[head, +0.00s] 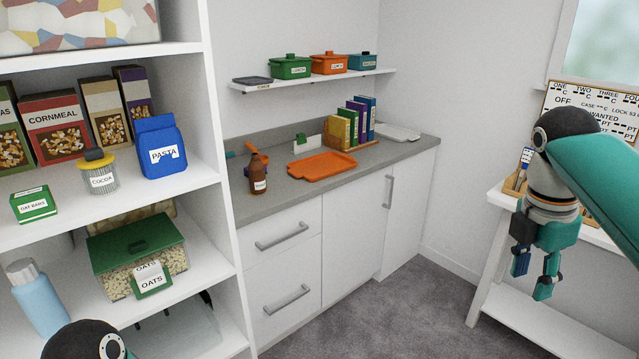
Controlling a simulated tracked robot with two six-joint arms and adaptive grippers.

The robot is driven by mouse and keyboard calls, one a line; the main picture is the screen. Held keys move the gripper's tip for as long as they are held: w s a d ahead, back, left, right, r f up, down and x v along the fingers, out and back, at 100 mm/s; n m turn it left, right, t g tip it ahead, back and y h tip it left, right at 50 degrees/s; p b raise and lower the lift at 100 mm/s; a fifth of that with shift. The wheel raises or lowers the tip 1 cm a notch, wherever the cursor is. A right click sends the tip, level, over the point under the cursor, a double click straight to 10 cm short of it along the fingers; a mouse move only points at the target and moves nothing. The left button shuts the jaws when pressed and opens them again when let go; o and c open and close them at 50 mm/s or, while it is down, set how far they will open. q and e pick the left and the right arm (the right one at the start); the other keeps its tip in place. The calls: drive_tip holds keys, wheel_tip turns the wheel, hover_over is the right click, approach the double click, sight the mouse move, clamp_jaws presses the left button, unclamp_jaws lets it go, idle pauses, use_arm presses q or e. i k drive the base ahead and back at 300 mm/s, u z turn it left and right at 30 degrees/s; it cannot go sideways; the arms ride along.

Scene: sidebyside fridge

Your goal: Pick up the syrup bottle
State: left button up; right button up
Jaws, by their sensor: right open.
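The syrup bottle is most likely the brown bottle (257,174) with a white label, whose text is too small to read. It stands upright on the grey counter (290,195), near its front left end. My right gripper (533,280) hangs at the right of the head view, fingers down, open and empty. It is far to the right of the bottle, in front of the white side table. Of my left arm only a dark rounded joint (85,342) shows at the bottom left; its gripper is out of view.
An orange tray (322,165) lies right of the bottle, with books (357,120) behind it. A wall shelf (312,80) with lidded pots hangs above. A white pantry shelf unit (222,170) stands left of the counter. The white table (482,262) is at right; grey floor lies between.

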sight(257, 180)
drive_tip(key=z, duration=0.95)
drive_tip(key=i, duration=3.85)
drive_tip(key=u, duration=1.05)
drive_tip(key=i, duration=0.15)
drive_tip(key=u, duration=2.75)
drive_tip(key=i, duration=0.15)
drive_tip(key=u, duration=0.25)
